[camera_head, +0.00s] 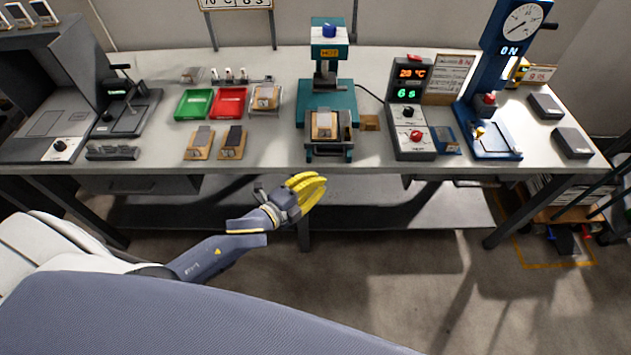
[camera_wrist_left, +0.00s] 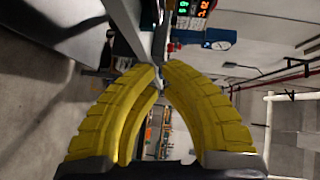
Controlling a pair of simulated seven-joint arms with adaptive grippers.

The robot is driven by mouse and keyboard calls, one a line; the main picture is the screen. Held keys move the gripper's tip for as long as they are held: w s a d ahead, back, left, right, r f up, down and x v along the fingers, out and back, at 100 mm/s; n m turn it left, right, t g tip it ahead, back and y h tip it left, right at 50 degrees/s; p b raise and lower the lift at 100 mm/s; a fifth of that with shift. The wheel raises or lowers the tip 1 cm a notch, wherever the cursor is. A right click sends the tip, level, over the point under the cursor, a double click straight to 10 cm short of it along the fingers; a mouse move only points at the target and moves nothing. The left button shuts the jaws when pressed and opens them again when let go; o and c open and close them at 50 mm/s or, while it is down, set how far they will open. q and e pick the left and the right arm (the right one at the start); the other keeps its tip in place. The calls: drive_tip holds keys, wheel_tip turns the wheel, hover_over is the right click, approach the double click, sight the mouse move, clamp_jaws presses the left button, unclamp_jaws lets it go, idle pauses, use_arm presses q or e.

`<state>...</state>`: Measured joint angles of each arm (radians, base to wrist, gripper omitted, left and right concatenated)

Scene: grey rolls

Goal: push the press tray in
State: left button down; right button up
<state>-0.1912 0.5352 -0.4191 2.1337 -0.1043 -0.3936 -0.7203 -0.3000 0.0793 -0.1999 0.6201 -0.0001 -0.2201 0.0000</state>
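The teal press (camera_head: 327,88) with a blue knob and an orange "HOT" label stands at the middle of the bench. Its press tray (camera_head: 345,153) sticks out at the front, near the bench's front edge, with a beige piece (camera_head: 324,125) on it. My left gripper (camera_head: 318,186) has yellow fingers and is in front of the bench edge, just below the tray in the picture and apart from it. In the left wrist view the fingertips (camera_wrist_left: 161,72) meet with nothing seen between them. My right gripper is in neither view.
Right of the press is a control box (camera_head: 411,105) with red and green digits, then a blue dial machine (camera_head: 490,100). To the left are a green tray (camera_head: 194,104), a red tray (camera_head: 229,102) and small sample boards (camera_head: 200,146). The floor before the bench is clear.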

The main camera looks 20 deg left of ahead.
use_arm(q)
approach(343, 155)
drive_tip(key=w+d, duration=0.2)
drive_tip(key=d, duration=0.2)
drive_tip(key=shift+w+a+f, duration=0.2)
drive_tip(key=shift+w+a, duration=0.05)
drive_tip(key=shift+w, duration=0.25)
drive_tip(key=shift+w+a+f, duration=0.15)
drive_tip(key=shift+w+a, duration=0.1)
drive_tip(key=shift+w, duration=0.3)
drive_tip(key=shift+w+a+f, duration=0.2)
drive_tip(key=shift+w+a, duration=0.05)
drive_tip(key=shift+w, duration=0.25)
drive_tip(key=shift+a, duration=0.1)
